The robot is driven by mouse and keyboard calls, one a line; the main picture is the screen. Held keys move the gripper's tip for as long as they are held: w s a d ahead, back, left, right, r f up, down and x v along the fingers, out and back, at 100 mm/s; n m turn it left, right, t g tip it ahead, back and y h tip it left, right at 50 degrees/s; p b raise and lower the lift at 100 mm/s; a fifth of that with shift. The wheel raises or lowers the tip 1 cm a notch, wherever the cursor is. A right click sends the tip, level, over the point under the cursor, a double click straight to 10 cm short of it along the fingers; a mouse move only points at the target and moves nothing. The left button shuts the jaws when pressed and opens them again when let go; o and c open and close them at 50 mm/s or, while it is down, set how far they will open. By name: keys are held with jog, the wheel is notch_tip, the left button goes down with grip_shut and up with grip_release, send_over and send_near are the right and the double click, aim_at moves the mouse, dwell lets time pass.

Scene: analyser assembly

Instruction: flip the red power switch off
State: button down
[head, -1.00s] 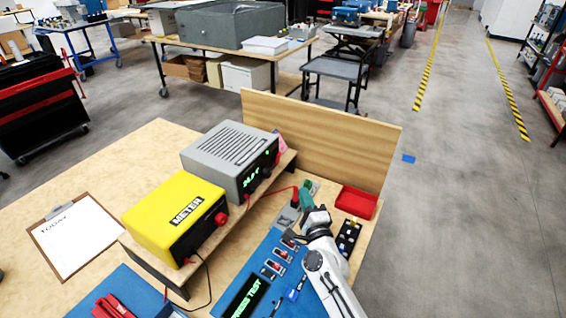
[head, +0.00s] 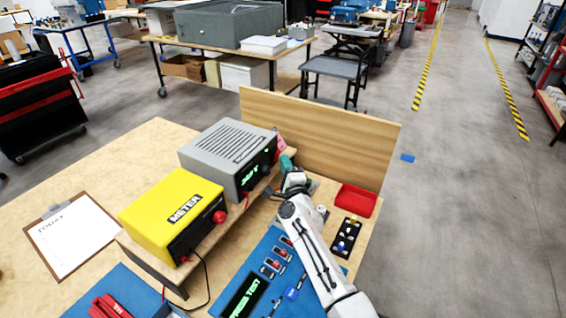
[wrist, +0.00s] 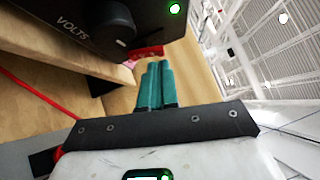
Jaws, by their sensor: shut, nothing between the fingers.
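The grey power supply (head: 228,158) stands on the wooden shelf, its dark front panel with a green readout (head: 255,173) facing right. In the wrist view its panel (wrist: 70,22) shows a black VOLTS knob (wrist: 112,24), a lit green light and, near the edge, a red switch (wrist: 147,51). My gripper (wrist: 157,65) has its teal fingers together and empty, with the tips just below the red switch in the picture; I cannot tell if they touch.
A yellow meter (head: 172,215) stands beside the supply on the shelf (head: 150,255). A wooden back board (head: 330,140) rises behind my gripper. A red tray (head: 357,200) and a black holder (head: 346,237) lie to the right. A red lead (wrist: 35,95) runs at left in the wrist view.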

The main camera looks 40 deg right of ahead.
jog(key=shift+w+a, duration=0.15)
jog(key=shift+w, duration=0.3)
jog(key=shift+r, duration=0.15)
